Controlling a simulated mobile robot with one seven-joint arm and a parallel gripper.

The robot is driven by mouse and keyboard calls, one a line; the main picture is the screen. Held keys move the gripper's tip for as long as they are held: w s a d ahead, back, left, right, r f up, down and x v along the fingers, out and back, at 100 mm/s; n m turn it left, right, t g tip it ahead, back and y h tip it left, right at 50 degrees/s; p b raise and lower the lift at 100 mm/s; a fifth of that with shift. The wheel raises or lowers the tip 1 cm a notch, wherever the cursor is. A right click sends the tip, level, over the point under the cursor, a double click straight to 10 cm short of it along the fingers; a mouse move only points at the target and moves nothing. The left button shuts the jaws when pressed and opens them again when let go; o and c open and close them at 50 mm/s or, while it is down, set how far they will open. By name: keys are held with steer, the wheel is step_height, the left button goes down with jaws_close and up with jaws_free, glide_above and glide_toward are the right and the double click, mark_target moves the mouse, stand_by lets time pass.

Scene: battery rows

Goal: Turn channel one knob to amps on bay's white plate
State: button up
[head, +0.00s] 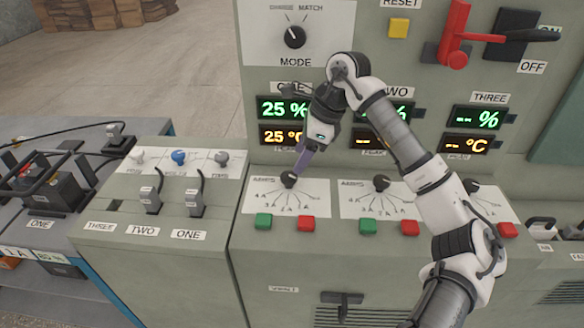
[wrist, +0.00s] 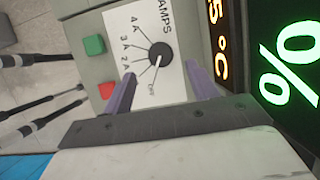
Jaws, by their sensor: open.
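The channel one knob (head: 289,180) is a round black knob on the bay's white plate (head: 260,200), below the display marked ONE. In the wrist view the knob (wrist: 161,53) sits on the plate (wrist: 172,88) marked AMPS, with lines to 4A, 3A, 2A and OFF. Its white pointer mark appears aimed towards the OFF line. My gripper (head: 302,162) is just above the knob in the head view. Its two purple fingers (wrist: 160,76) are open and empty, with the knob beyond their tips. I cannot tell the exact gap.
A green button (head: 263,221) and a red button (head: 306,223) sit under the knob. Lit displays (head: 283,108) are above. A second knob (head: 381,183) is to the right, beside my arm. A lower box with levers (head: 150,200) stands to the left.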

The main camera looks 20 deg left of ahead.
mark_target(289, 176)
steer(key=x, duration=0.6)
steer(key=shift+a+f+p, duration=0.1)
steer(key=shift+a+p, duration=0.05)
steer(key=shift+p, duration=0.25)
steer(key=shift+c, duration=0.2)
steer(key=c, duration=0.9)
